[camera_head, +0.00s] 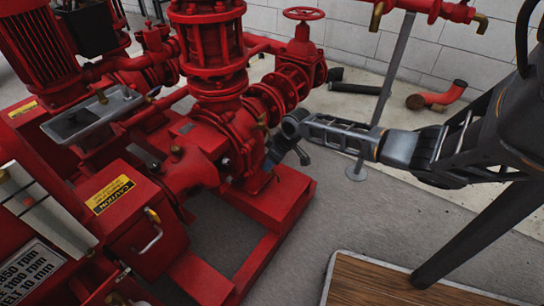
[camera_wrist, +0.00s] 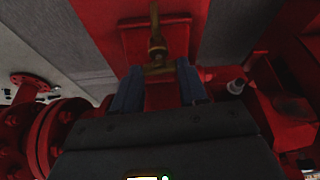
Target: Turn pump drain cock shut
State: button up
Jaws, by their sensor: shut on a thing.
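The pump drain cock (camera_wrist: 157,48) is a small brass fitting with a thin stem, seen in the wrist view against red metal. My gripper (camera_wrist: 159,72) has its two blue-grey fingers on either side of the cock's near end and is shut on it. In the head view my gripper (camera_head: 288,143) reaches in from the right to the side of the red pump casing (camera_head: 228,150). There the fingers and wrist hide the cock, and I cannot tell its exact turn angle.
The red base frame (camera_head: 275,215) lies below my gripper. A flanged valve with a red handwheel (camera_head: 303,13) stands behind it. A grey post (camera_head: 393,70) rises behind my arm. A wooden-topped platform (camera_head: 390,285) is at the front; grey floor between is clear.

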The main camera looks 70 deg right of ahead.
jog(key=shift+m+h+p, duration=0.3)
jog(key=shift+m+p, duration=0.15)
jog(key=shift+m, duration=0.25)
jog(key=o, duration=1.1)
jog(key=shift+c, duration=0.2)
jog(key=p+v, duration=0.3)
jog(key=v, duration=0.4)
jog(key=shift+r, duration=0.4)
